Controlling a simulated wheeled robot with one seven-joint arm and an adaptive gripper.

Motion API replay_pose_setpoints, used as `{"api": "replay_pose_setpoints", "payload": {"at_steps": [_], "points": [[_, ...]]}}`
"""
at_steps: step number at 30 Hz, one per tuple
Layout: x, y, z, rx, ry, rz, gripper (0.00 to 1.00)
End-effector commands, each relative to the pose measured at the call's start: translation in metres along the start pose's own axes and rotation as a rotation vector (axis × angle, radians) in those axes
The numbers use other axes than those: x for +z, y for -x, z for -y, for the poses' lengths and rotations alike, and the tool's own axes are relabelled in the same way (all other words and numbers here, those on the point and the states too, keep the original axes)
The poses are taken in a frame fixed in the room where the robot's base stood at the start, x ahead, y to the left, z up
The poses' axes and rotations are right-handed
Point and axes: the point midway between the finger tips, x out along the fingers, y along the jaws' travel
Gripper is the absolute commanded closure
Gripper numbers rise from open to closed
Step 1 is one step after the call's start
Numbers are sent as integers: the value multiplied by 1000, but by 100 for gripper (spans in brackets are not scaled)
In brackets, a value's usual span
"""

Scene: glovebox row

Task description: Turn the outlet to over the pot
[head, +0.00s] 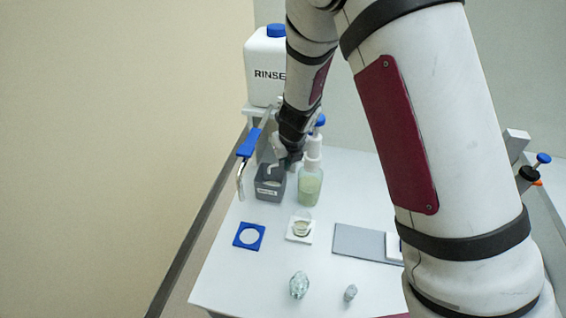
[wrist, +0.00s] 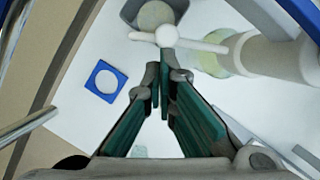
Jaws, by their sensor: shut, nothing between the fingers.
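My gripper (head: 290,160) is low among the vessels in front of the rinse tank, partly hidden by my arm. In the wrist view its green-padded fingers (wrist: 160,85) are together with nothing between them. A dark grey pot (head: 270,182) with a label stands just below it; its round pale top shows at the top of the wrist view (wrist: 155,14). A white three-armed piece (wrist: 166,36) shows just ahead of the fingertips, near the pot; contact cannot be told.
A pump bottle (head: 310,185) with greenish liquid stands close right of the pot. The RINSE tank (head: 265,70) is behind. A blue square ring (head: 249,236), a white holder (head: 299,229), a grey plate (head: 358,242) and two glassy lumps (head: 299,285) lie nearer on the white table.

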Motion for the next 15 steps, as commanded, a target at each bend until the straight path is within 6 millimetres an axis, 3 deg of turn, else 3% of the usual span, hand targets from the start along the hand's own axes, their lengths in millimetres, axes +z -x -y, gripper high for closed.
{"api": "replay_pose_setpoints", "payload": {"at_steps": [15], "points": [[28, -11, -4, -28, -69, -1, 100]]}}
